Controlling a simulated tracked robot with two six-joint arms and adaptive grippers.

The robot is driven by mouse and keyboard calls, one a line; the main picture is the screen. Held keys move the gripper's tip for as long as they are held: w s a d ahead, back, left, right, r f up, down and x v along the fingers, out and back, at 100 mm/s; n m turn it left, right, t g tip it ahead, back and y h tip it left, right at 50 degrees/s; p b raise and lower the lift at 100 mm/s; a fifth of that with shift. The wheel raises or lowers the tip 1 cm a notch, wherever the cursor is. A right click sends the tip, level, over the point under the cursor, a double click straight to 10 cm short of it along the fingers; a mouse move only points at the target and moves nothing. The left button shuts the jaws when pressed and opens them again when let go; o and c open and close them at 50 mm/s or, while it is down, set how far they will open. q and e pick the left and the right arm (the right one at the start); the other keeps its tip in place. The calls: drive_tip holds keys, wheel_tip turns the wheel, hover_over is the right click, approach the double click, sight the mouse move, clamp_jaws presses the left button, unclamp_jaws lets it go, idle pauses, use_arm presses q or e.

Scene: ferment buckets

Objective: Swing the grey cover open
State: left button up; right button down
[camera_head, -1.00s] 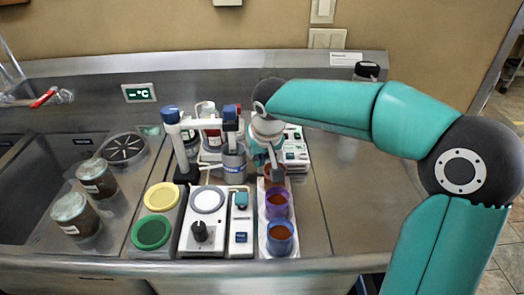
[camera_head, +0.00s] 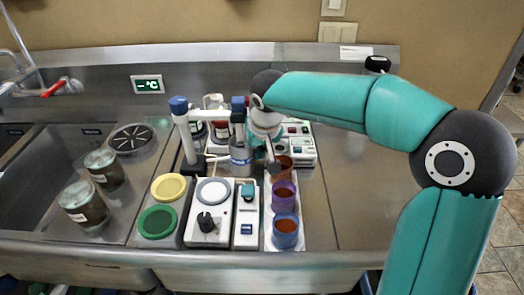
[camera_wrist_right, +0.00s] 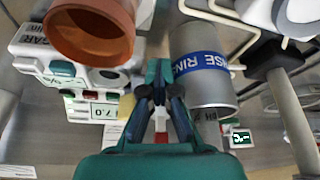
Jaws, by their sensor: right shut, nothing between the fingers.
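No piece stands out clearly as the grey cover; a round grey disc (camera_head: 213,191) lies on top of a white device with a black knob, and I cannot tell if it is hinged. My right gripper (camera_head: 272,160) is beyond and right of that device, above the bench between a grey cylinder (camera_head: 241,155) and a row of cups. In the wrist view my right gripper (camera_wrist_right: 160,78) is shut and empty. The grey cylinder (camera_wrist_right: 203,68) with a blue lettered band is just right of the fingers there. My left gripper is out of view.
Brown (camera_head: 283,168), purple (camera_head: 283,196) and blue (camera_head: 286,232) cups stand on a white tray. A white stand (camera_head: 187,140) rises left of the cylinder. A white instrument (camera_head: 299,145) is behind the gripper. Two jars (camera_head: 83,204) stand at the sink. The bench (camera_head: 350,185) is clear at right.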

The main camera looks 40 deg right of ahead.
drive_tip(key=shift+s+d, duration=0.15)
drive_tip(key=shift+d, duration=0.05)
drive_tip(key=shift+s+d+r, duration=0.1)
drive_tip(key=shift+s+d, duration=0.2)
drive_tip(key=a+p+v, duration=0.1)
drive_tip(key=p+v, duration=0.4)
drive_tip(key=v, duration=0.4)
drive_tip(key=shift+r+p, duration=0.3)
drive_tip(key=shift+r, duration=0.05)
